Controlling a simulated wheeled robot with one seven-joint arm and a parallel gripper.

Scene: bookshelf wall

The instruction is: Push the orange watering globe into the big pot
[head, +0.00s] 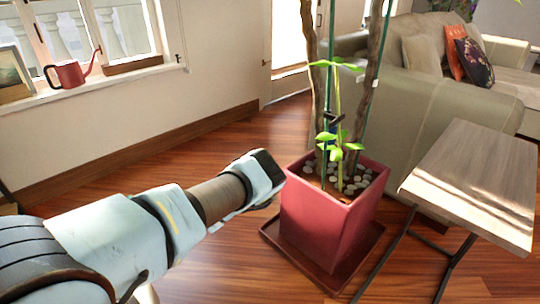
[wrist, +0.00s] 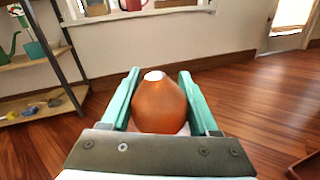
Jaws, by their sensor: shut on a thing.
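The orange watering globe (wrist: 160,108) is held between the two green fingers of my gripper (wrist: 159,75) in the wrist view, with a small white spot at its top. The head view does not show the globe; my arm's end hides it. The big pot (head: 325,220) is a square red planter in the head view, standing on a red saucer (head: 285,250). It holds pale pebbles, a small green plant (head: 338,145) and tall trunks. My gripper (head: 262,178) is just left of the pot's upper left side in the head view.
A wooden side table (head: 475,180) stands close to the pot's right, with a sofa (head: 425,110) behind. A red watering can (head: 70,75) is on the windowsill. The wrist view shows a shelf (wrist: 35,75) at left. The floor left of the pot is clear.

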